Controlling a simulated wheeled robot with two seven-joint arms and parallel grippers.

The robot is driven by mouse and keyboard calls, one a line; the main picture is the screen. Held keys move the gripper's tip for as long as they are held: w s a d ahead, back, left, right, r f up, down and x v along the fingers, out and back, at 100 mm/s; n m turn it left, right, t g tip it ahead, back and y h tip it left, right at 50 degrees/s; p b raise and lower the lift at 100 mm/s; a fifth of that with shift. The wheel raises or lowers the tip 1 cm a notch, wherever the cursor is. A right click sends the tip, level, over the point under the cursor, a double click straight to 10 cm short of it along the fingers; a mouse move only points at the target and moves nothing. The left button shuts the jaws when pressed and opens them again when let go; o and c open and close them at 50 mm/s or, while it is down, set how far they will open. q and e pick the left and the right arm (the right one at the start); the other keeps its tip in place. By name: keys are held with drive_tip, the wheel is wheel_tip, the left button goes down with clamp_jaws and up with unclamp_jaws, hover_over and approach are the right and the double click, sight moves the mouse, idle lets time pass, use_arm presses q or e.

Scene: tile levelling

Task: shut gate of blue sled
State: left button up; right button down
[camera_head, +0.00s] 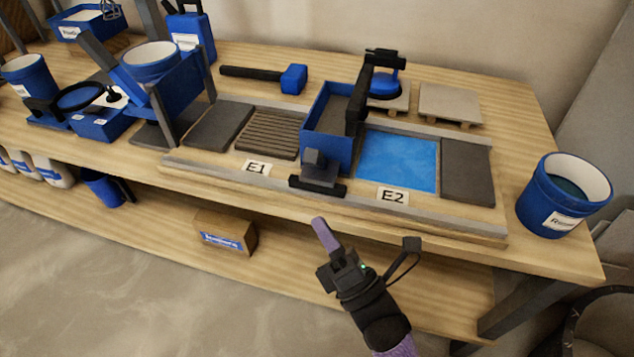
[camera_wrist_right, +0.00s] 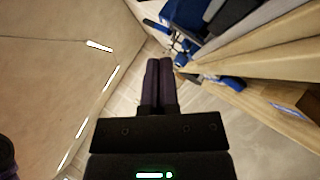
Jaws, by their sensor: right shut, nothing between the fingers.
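The blue sled (camera_head: 330,142) is an open-topped blue box on the tile rail, between the ribbed tile by the E1 label (camera_head: 256,168) and the bright blue bed by the E2 label (camera_head: 393,195). A black block on a dark plate (camera_head: 318,178) sits at its near end, and a tall black part (camera_head: 358,100) rises along its right side. I cannot tell for sure which part is the gate or how it stands. My right gripper (camera_head: 320,222) is shut and empty, in front of the bench edge below the sled, apart from it. Its closed purple fingers fill the middle of the right wrist view (camera_wrist_right: 158,82). My left gripper is not in view.
A blue bucket (camera_head: 545,205) stands at the bench's right end. A mallet (camera_head: 290,79) and pale tiles (camera_head: 450,104) lie behind the rail. A blue hopper-like frame (camera_head: 180,95) and buckets crowd the left. A cardboard box (camera_head: 225,232) sits on the lower shelf.

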sight(311, 165)
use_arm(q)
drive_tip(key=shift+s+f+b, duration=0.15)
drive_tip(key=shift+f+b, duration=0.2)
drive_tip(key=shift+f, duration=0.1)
use_arm(e)
drive_tip(key=w+r, duration=0.2)
drive_tip(key=w, duration=0.1)
drive_tip(key=w+r, duration=0.2)
drive_tip(key=shift+w+a+r, duration=0.1)
drive_tip(key=shift+w+a, duration=0.15)
drive_tip(key=shift+a, duration=0.15)
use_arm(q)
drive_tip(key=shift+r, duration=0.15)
use_arm(e)
drive_tip(key=shift+r, duration=0.1)
